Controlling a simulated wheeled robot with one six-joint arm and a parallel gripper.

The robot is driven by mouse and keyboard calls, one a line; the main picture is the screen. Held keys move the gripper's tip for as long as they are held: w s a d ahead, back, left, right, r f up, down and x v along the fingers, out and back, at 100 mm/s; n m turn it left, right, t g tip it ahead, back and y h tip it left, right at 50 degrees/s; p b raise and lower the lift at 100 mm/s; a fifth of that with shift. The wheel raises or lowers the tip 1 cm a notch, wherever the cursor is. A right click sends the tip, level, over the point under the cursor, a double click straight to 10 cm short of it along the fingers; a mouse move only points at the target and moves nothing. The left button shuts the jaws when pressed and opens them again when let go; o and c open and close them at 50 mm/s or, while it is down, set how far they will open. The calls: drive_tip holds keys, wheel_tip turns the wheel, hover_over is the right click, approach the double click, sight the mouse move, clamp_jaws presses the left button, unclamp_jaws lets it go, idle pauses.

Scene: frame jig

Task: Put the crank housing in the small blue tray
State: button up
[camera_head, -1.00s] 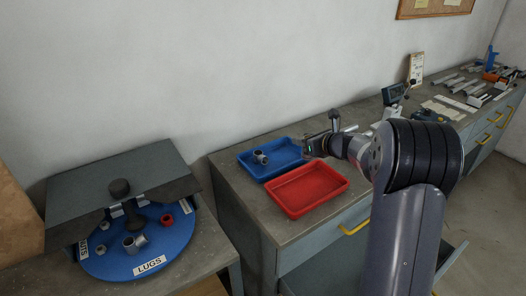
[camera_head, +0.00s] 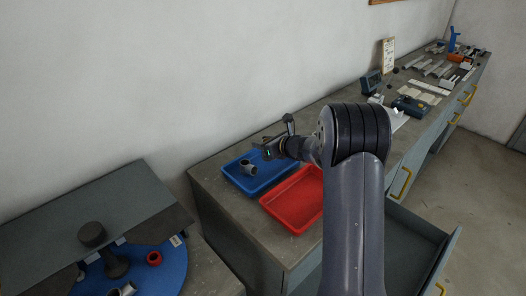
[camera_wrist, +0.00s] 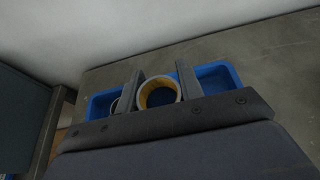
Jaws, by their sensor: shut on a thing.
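The small blue tray (camera_head: 268,180) lies on the grey bench top, and its blue floor also shows in the wrist view (camera_wrist: 222,78). My gripper (camera_head: 268,151) is over the back part of the tray in the head view. In the wrist view my gripper (camera_wrist: 160,84) has its two fingers on either side of a round, hollow part with a yellowish inside, which I take as the crank housing (camera_wrist: 144,102). It is held with the opening facing the camera. Its height above the tray is unclear. A grey pipe-like fitting (camera_head: 248,168) lies in the tray's left part.
A red tray (camera_head: 292,205) stands directly in front of the blue one and looks empty. A blue turntable (camera_head: 170,265) with fittings is at lower left. Measuring devices (camera_head: 410,105) and metal parts lie along the bench to the right. The wall is close behind.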

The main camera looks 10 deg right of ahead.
drive_tip(key=shift+f, duration=1.65)
drive_tip(key=shift+f, duration=0.15)
drive_tip(key=o, duration=1.1)
